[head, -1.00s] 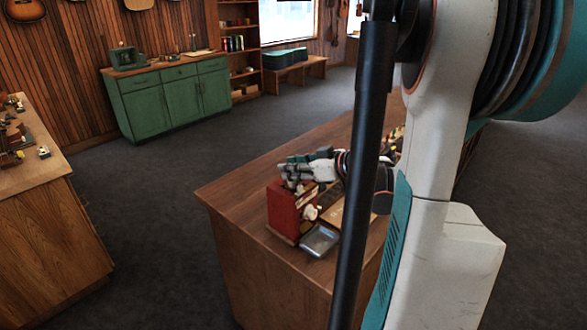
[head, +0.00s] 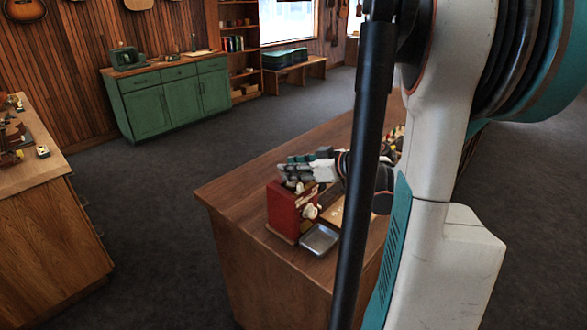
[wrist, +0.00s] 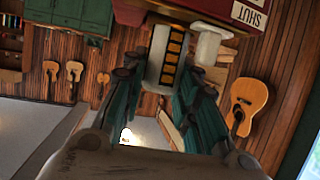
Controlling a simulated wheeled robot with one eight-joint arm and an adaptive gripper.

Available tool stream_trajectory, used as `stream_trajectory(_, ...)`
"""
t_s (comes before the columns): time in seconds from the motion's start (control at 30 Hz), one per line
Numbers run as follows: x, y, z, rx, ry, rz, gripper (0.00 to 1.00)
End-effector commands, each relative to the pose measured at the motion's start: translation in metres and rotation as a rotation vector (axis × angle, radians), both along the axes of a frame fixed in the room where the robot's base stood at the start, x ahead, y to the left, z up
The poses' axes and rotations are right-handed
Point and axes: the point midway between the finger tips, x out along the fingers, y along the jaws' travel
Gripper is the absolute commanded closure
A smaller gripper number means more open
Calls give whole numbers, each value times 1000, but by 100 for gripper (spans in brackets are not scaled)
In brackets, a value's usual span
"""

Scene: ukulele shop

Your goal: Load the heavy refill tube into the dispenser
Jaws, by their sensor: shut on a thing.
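The red dispenser (head: 285,212) stands upright near the front corner of the wooden counter, with a pale knob on its side. My gripper (head: 298,172) is right over its top in the head view. In the wrist view my gripper (wrist: 163,80) is shut on the refill tube (wrist: 172,58), a pale tube with a dark strip of yellow-orange segments. The red dispenser (wrist: 205,10), bearing a sign reading "SHUT", lies at the top edge there, close to the tube's end. I cannot tell whether the tube has entered it. In the head view my fingers largely hide the tube.
A metal tray (head: 319,239) sits at the dispenser's foot. The brown counter (head: 245,190) is clear left of the dispenser; my arm hides much of its right part. Another wooden counter (head: 45,230) with small items stands at left, a green cabinet (head: 168,98) behind.

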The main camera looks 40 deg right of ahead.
Motion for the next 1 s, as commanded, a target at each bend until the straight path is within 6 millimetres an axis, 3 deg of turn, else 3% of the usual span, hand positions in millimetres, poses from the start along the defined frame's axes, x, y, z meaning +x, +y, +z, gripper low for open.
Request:
stream_trajectory(0.3, 0, 0, -6, 0, 0, 0, 99)
stream_trajectory(0.33, 0, 0, -6, 0, 0, 0, 65)
stream_trajectory(0.37, 0, 0, -6, 0, 0, 0, 64)
stream_trajectory(0.7, -1, 0, -5, 0, 0, 0, 64)
stream_trajectory(1.0, -20, -5, 4, 0, 0, -2, 64)
